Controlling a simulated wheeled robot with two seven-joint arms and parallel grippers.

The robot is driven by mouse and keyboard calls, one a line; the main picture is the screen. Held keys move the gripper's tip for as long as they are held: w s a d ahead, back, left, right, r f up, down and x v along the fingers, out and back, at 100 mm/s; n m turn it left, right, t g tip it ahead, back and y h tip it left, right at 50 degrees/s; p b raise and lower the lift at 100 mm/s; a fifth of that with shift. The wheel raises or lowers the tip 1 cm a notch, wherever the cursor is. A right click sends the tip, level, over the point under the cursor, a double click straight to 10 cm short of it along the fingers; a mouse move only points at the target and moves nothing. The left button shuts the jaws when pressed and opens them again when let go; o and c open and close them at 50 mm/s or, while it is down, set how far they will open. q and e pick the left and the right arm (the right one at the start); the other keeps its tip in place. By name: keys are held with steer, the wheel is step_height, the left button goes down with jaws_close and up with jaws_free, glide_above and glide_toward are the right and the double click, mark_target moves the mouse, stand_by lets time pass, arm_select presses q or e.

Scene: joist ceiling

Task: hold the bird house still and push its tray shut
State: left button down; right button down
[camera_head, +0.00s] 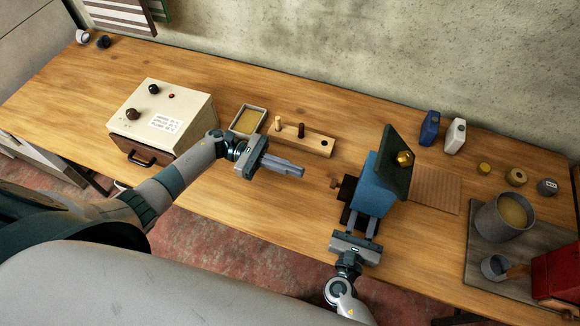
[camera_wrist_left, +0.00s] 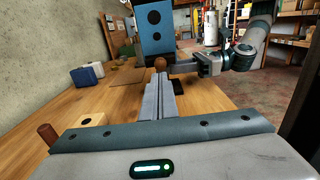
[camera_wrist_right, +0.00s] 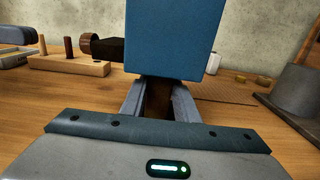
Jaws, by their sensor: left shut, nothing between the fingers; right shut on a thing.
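The blue bird house (camera_head: 371,188) with a dark green roof (camera_head: 398,160) stands upright near the table's front edge. Its dark tray (camera_head: 347,188) sticks out on the left side, with a round brown knob (camera_head: 334,183) at its end; the tray also shows in the right wrist view (camera_wrist_right: 110,49). My right gripper (camera_head: 361,224) is shut on the bird house's narrow brown lower part (camera_wrist_right: 158,100), below the blue body. My left gripper (camera_head: 302,171) is shut and empty, its tips pointing at the knob, seen ahead in the left wrist view (camera_wrist_left: 160,63).
A cream box with a drawer (camera_head: 163,118), a shallow tray (camera_head: 247,120) and a pegged wooden block (camera_head: 303,139) stand left and behind. A ribbed board (camera_head: 436,190) lies right of the bird house. A grey pot (camera_head: 503,217) stands further right.

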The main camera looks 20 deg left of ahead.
arm_select(q)
steer(key=d, duration=0.7)
steer(key=shift+d, duration=0.25)
steer(key=shift+d, duration=0.1)
steer(key=d, duration=0.2)
steer(key=shift+d, duration=0.4)
steer(key=shift+a, duration=0.1)
steer(key=a, duration=1)
